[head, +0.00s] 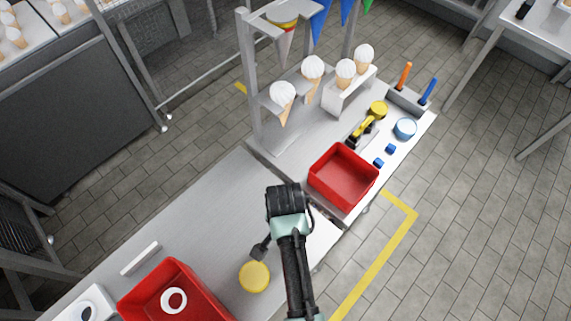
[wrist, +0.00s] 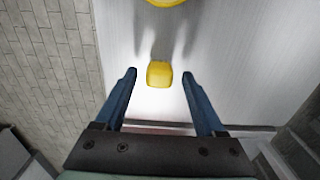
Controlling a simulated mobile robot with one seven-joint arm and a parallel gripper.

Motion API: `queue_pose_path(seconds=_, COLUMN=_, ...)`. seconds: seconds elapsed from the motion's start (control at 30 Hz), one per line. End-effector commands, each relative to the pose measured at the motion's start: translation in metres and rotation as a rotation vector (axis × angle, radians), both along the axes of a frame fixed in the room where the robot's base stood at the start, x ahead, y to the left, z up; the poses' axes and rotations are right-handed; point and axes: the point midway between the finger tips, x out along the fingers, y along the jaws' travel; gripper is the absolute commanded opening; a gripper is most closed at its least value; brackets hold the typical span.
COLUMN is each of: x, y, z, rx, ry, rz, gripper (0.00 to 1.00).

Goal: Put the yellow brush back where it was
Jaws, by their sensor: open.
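My gripper (wrist: 160,73) is open, with its two blue fingers apart in the wrist view. A small yellow block-like piece (wrist: 159,74) shows between the fingertips, clear of both fingers. It may be the yellow brush seen end-on, but I cannot tell its full shape. In the head view my arm hides this spot. A holder (head: 408,98) at the far right end of the table carries an orange handle (head: 404,76) and a blue handle (head: 428,91), both upright. A yellow tool with a round head (head: 377,108) and dark end lies nearby on the table.
A yellow disc (head: 254,277) lies on the near worktop; its edge shows in the wrist view (wrist: 166,2). A red bin (head: 343,178) stands right of my arm, another red bin (head: 170,290) at lower left. A cone rack (head: 253,75) stands behind. Blue blocks (head: 385,155) lie right.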

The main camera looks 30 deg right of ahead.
Motion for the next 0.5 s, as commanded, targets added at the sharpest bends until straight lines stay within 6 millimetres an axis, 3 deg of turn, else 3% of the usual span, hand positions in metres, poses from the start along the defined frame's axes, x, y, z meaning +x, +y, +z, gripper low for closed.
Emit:
queue_pose_path(seconds=0.3, x=0.0, y=0.0, z=0.067, rx=-0.002, ry=-0.004, rz=0.001, gripper=0.72)
queue_pose_path(seconds=0.5, x=0.0, y=0.0, z=0.09, rx=-0.001, ry=-0.001, rz=0.0, gripper=0.72)
